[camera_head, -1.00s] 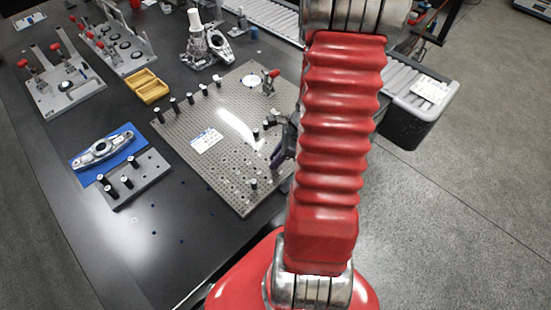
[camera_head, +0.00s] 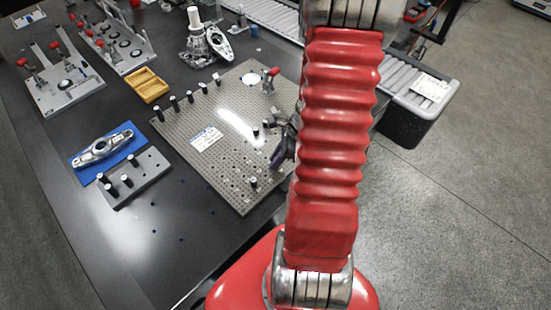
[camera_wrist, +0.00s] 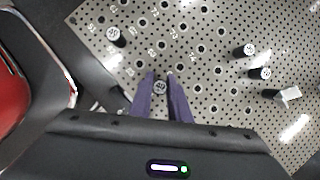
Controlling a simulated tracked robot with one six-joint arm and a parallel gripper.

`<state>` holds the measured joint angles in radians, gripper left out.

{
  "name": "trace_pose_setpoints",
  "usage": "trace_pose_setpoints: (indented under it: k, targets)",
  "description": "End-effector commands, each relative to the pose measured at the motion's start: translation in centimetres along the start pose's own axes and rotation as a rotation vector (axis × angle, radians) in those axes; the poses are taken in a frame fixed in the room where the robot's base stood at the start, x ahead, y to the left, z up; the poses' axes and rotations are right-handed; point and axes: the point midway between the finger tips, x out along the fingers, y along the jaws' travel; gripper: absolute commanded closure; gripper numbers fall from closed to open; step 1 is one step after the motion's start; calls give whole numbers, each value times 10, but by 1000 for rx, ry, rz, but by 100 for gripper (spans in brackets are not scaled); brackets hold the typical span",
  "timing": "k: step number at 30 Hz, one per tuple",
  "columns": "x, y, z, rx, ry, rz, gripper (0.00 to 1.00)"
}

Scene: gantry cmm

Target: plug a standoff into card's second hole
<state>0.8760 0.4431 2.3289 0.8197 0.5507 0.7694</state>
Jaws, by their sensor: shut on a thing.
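My gripper (camera_wrist: 160,82) has two purple fingers pointing at the perforated plate. In the head view my gripper (camera_head: 279,156) is over the plate's right side, partly hidden by my arm. The perforated grey plate (camera_head: 222,155) lies on the dark table and bears a white printed card (camera_head: 206,138). The wrist view shows numbers beside some of the plate's holes (camera_wrist: 200,49). I cannot tell whether the held standoff's lower end touches the plate.
One standoff (camera_wrist: 113,35) stands left of my fingers; two (camera_wrist: 250,50) (camera_wrist: 265,73) stand to the right. A row of standoffs (camera_head: 190,97) lines the plate's far-left edge. A red-handled clamp (camera_head: 269,80) stands at the back. A grey block (camera_head: 148,180) holds several standoffs.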

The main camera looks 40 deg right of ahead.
Motion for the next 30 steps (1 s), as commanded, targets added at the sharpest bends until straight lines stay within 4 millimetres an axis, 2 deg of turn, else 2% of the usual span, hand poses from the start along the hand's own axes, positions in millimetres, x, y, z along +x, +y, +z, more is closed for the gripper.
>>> trace_pose_setpoints:
  k: [12, 13, 21, 30]
  targets:
    - [3, 0, -1, 0, 0, -1, 100]
    - [3, 0, -1, 0, 0, -1, 83]
    - [3, 0, -1, 0, 0, 0, 64]
    - [3, 0, -1, 0, 0, 0, 62]
